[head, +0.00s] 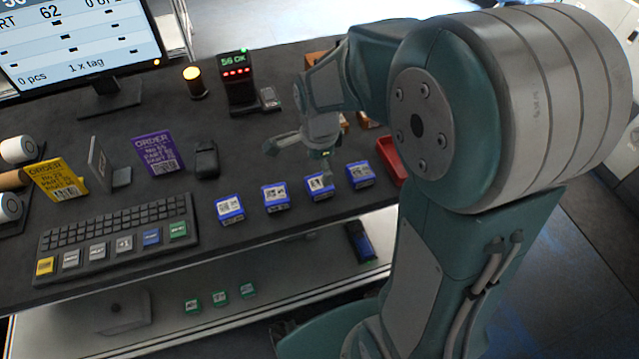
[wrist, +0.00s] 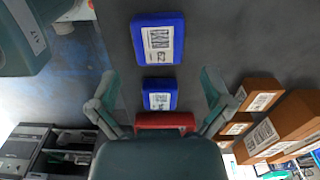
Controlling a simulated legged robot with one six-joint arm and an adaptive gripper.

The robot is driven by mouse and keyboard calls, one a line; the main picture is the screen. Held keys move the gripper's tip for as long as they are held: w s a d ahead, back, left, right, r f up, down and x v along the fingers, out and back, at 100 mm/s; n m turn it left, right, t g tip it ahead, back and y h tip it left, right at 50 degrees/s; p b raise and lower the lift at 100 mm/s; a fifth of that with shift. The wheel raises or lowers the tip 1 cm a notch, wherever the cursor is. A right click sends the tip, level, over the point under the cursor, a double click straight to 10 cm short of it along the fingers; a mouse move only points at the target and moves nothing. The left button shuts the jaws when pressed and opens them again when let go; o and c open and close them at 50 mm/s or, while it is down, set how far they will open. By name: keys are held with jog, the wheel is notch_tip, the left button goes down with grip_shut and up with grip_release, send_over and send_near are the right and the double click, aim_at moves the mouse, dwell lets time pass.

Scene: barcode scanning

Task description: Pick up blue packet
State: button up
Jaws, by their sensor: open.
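Several blue packets with white barcode labels lie in a slanting row on the dark table, among them the leftmost packet (head: 229,208), a second (head: 275,197), a third (head: 319,186) and the rightmost (head: 360,174). My gripper (head: 308,150) is above the table, behind the right part of the row, with its fingers spread and empty. In the wrist view, my gripper (wrist: 161,84) is open. One blue packet (wrist: 160,95) appears between its fingers, and a larger-looking one (wrist: 158,38) lies farther up the picture. Contact with either packet is not visible.
A red tray (head: 392,160) lies right of the row, partly behind my arm. A keyboard (head: 115,228), a black device (head: 205,160) and a purple order card (head: 158,153) stand left. Brown boxes (wrist: 275,130) sit at right in the wrist view. Green packets (head: 220,298) lie on the lower shelf.

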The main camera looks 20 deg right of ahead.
aim_at(319, 183)
jog(key=shift+d+f, duration=0.2)
jog(key=shift+f, duration=0.55)
jog(key=f, duration=0.4)
jog(key=shift+a+f, duration=0.15)
jog(key=shift+a, duration=0.25)
jog(key=shift+d, duration=0.25)
jog(key=shift+c, duration=0.6)
jog(key=c, duration=1)
jog(key=shift+o, duration=0.2)
jog(key=shift+a, duration=0.1)
